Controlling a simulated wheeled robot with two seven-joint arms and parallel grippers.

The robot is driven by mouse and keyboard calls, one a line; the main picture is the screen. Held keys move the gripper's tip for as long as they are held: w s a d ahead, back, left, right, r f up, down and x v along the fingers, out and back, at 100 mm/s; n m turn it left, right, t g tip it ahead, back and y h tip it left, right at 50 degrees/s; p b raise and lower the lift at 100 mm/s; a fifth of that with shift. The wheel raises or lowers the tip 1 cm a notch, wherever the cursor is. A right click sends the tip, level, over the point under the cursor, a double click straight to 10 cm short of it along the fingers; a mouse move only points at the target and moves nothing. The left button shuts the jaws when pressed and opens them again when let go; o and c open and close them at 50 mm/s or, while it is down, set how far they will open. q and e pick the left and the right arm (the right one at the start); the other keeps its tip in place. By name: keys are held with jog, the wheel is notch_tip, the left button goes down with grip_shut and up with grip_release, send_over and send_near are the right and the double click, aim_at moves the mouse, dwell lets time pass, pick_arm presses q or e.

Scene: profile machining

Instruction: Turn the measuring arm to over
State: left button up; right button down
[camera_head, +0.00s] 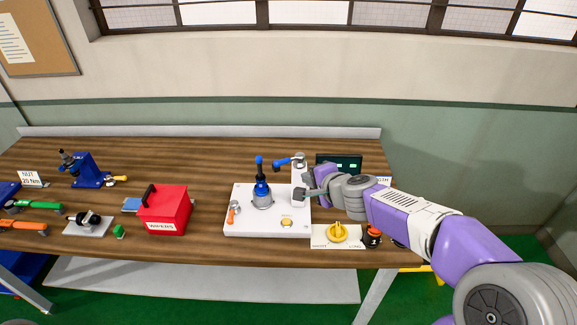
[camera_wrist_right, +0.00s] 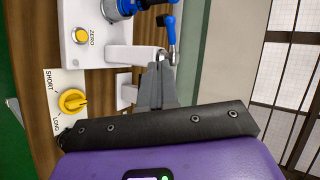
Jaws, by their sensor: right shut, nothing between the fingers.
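A blue measuring arm (camera_head: 287,162) is joined to a silver pivot on top of a white post at the back right of a white machine plate (camera_head: 268,228). It points left from the pivot. It also shows in the right wrist view as a blue handle (camera_wrist_right: 171,32). My right gripper (camera_head: 302,194) is shut and empty, in front of the post and below the arm. In the right wrist view its grey fingertips (camera_wrist_right: 160,66) overlap the silver pivot; I cannot tell whether they touch. My left gripper is not in view.
A grey fixture with a blue upright lever (camera_head: 261,178) stands on the plate. A yellow SHORT/LONG knob (camera_head: 337,233) is at the front right, beside a red-and-black button (camera_head: 373,237). A small screen (camera_head: 339,163) stands behind my right wrist. A red wipers box (camera_head: 165,210) is left of the plate.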

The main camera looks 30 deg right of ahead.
jog(key=b, duration=0.3)
send_near(283, 163)
notch_tip(283, 163, down, 4)
jog(key=w, duration=0.2)
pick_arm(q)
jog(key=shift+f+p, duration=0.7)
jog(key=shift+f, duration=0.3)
pick_arm(e)
jog(key=shift+w+d+r, duration=0.1)
jog(key=shift+w+r, duration=0.05)
jog(key=shift+w, duration=0.7)
jog(key=shift+w+d+r, duration=0.1)
jog(key=shift+w+r, duration=0.05)
jog(key=shift+w, duration=0.75)
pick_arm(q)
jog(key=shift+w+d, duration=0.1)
pick_arm(e)
jog(key=shift+w+a, duration=0.1)
jog(key=shift+a, duration=0.05)
jog(key=shift+w+a, duration=0.1)
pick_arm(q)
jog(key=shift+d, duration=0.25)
pick_arm(e)
jog(key=shift+m+h, duration=0.4)
